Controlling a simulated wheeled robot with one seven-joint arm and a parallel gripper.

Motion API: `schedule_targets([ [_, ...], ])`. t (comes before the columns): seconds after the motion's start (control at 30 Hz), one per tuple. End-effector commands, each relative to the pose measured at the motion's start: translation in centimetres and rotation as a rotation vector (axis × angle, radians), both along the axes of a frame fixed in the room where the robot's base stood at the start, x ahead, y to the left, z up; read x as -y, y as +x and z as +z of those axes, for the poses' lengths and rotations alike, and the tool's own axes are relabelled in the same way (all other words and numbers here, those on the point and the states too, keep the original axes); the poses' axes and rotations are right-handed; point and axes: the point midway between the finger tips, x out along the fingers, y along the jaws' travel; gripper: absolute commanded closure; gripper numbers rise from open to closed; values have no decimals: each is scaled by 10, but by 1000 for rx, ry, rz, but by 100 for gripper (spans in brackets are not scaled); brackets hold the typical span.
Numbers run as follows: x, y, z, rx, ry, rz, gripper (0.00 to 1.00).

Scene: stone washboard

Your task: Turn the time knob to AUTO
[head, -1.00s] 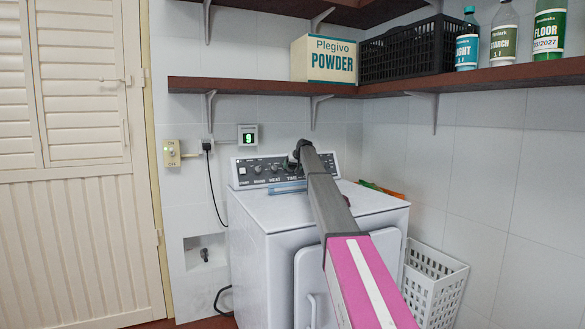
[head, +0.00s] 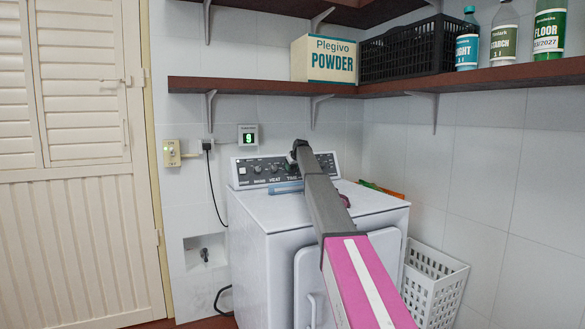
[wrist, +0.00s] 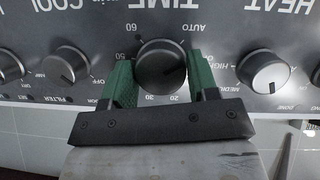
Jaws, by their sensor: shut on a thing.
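In the wrist view, the panel shows upside down. The round dark time knob (wrist: 159,63) sits under the inverted word TIME. AUTO (wrist: 184,27), 60, 50, 30 and 20 are printed around it. My gripper (wrist: 161,78) has one green-padded finger on each side of the knob and is shut on it. I cannot read clearly where the knob's pointer stands. In the head view, my gripper (head: 297,151) is at the control panel (head: 262,170) of the white machine (head: 275,212), and my arm hides the knob.
The heat knob (wrist: 263,70) and a cool-down knob (wrist: 66,68) flank the gripped knob closely. A light-blue flat object (head: 288,187) lies on the machine top below the panel. A shelf (head: 240,85) runs above. A white basket (head: 435,285) stands to the right.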

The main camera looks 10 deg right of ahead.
Motion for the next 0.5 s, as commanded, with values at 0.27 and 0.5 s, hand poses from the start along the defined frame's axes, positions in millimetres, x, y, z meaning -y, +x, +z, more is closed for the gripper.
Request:
schedule_targets([
  [0.27,-1,-1,0,55,-166,82,69],
  [0.5,-1,-1,0,83,-252,124,69],
])
